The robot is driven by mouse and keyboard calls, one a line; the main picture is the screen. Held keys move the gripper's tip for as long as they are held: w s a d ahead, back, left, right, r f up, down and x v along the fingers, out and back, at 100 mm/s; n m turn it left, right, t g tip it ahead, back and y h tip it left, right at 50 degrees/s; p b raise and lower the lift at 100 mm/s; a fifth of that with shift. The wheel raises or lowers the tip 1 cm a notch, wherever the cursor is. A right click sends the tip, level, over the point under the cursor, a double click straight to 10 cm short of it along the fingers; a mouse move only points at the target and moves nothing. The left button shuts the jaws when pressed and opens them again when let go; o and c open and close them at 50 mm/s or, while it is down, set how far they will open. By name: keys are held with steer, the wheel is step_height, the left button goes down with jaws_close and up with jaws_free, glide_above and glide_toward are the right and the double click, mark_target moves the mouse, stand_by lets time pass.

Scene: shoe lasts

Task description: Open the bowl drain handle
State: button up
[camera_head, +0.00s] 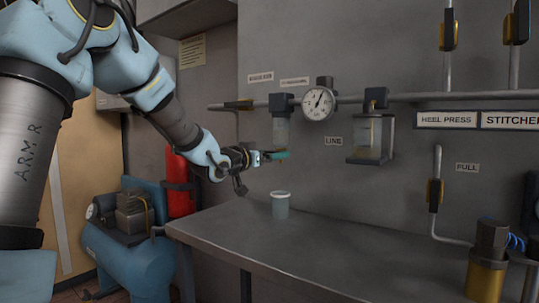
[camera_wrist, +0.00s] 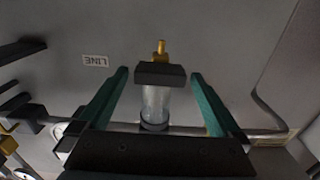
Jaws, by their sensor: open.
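The filter unit hangs from the wall pipe in the head view, with a black head (camera_head: 281,102) and a clear bowl (camera_head: 281,130). In the wrist view, which is upside down, the clear bowl (camera_wrist: 156,102) ends in a black collar (camera_wrist: 160,76) with a brass drain fitting (camera_wrist: 160,50) beyond it. My gripper (camera_head: 275,156) is just below the bowl in the head view and largely hides the drain. In the wrist view my gripper (camera_wrist: 160,74) has its teal fingers open, one on each side of the collar, apart from it. A separate handle shape is too small to tell.
A small cup (camera_head: 280,206) stands on the grey bench (camera_head: 330,248) below my gripper. A pressure gauge (camera_head: 319,103) and a second clear-bowled unit (camera_head: 369,138) hang to the right. Yellow-and-black valve handles sit on the pipes. The middle of the bench is clear.

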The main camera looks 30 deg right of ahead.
steer(key=shift+d, duration=0.1)
steer(key=c, duration=1.2)
steer(key=shift+c, duration=0.2)
steer(key=shift+n+p, duration=0.4)
steer(key=shift+p, duration=0.1)
steer(key=n+p, duration=0.2)
steer(key=p, duration=0.1)
steer(key=shift+r+n, duration=0.2)
steer(key=shift+n, duration=0.2)
steer(key=n+p, duration=0.4)
steer(key=n, duration=0.1)
steer(key=shift+w+p, duration=0.15)
steer(key=shift+p, duration=0.15)
steer(key=shift+f+n+p, duration=0.15)
steer(key=shift+n+p, duration=1.4)
steer(key=shift+n, duration=0.8)
steer(key=shift+f+n+p, duration=0.15)
steer(key=shift+n+p, duration=1.4)
steer(key=shift+n, duration=0.8)
